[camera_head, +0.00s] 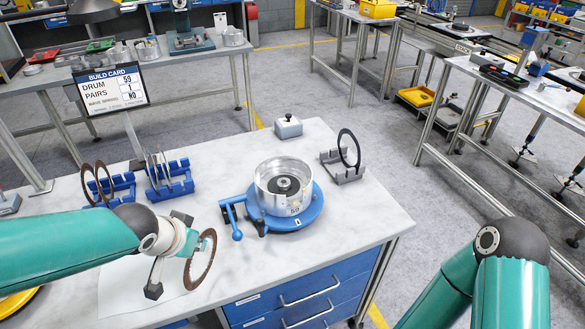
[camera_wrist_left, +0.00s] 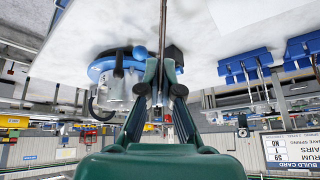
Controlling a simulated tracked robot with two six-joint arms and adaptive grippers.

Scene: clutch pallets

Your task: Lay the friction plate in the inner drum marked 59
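The friction plate, a thin brown ring (camera_head: 209,266), stands nearly upright in my left gripper (camera_head: 172,257), at the left front of the bench. In the left wrist view the plate (camera_wrist_left: 163,35) shows edge-on between the fingers of the left gripper (camera_wrist_left: 164,78), which are shut on it. The silvery inner drum (camera_head: 275,202) sits on a round blue fixture (camera_head: 312,214) to the right of the plate. Its small front label seems to read 59. A dark hub shows inside it. The plate is apart from the drum. My right gripper is out of view; only its arm shows.
Two blue racks (camera_head: 180,186) hold brown and grey rings at the left. A grey rack (camera_head: 349,177) with a dark ring stands right of the drum. A grey box (camera_head: 288,128) is behind. The build card (camera_head: 112,90) reads drum 59. A blue handle (camera_head: 238,235) juts from the fixture.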

